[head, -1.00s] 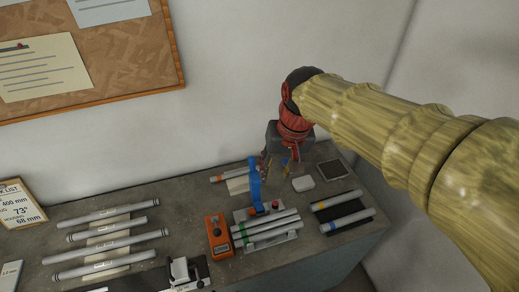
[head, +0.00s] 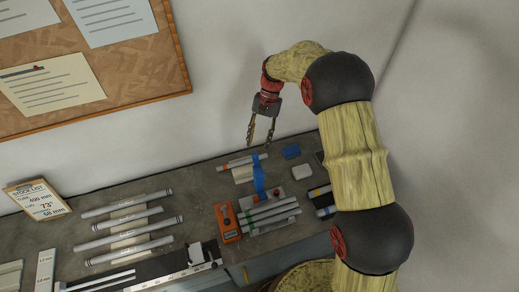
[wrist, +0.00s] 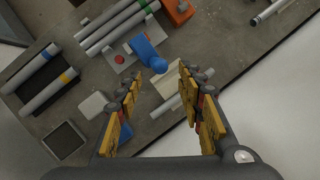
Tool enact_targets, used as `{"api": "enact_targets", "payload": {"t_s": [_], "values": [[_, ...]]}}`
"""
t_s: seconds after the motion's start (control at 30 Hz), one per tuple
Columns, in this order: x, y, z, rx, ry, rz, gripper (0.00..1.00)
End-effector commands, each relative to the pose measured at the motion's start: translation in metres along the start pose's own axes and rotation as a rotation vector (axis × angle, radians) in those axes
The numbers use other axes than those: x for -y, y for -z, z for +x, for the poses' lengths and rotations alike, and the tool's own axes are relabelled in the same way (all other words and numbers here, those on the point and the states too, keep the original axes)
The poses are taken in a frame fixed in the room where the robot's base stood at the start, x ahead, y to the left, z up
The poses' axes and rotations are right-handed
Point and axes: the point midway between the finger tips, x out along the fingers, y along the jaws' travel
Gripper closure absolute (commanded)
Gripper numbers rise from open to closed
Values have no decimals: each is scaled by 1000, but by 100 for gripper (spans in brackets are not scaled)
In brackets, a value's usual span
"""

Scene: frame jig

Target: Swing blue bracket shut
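The blue bracket (head: 259,182) stands raised at the back end of the grey jig, swung away from the silver tubes (head: 268,216) lying there. In the wrist view the bracket (wrist: 148,52) shows from above, its rounded tip toward my fingers. My gripper (head: 261,138) hangs above and behind the bracket, fingers pointing down and spread apart. In the wrist view the gripper (wrist: 162,100) has nothing between its fingertips and does not touch the bracket. A red knob (wrist: 119,59) sits on the jig plate beside the bracket.
An orange meter (head: 228,222) stands left of the jig. A small white box (head: 302,172) and a blue block (head: 291,151) lie to the right. Banded tubes (wrist: 50,90) lie on a dark mat. The wall is close behind the bench.

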Motion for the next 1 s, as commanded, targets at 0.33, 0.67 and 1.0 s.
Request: {"api": "enact_targets", "payload": {"t_s": [0.33,0.67,1.0], "values": [[1,0,41,7,-1,1,62],[1,0,76,3,0,1,62],[1,1,79,2,0,1,64]]}}
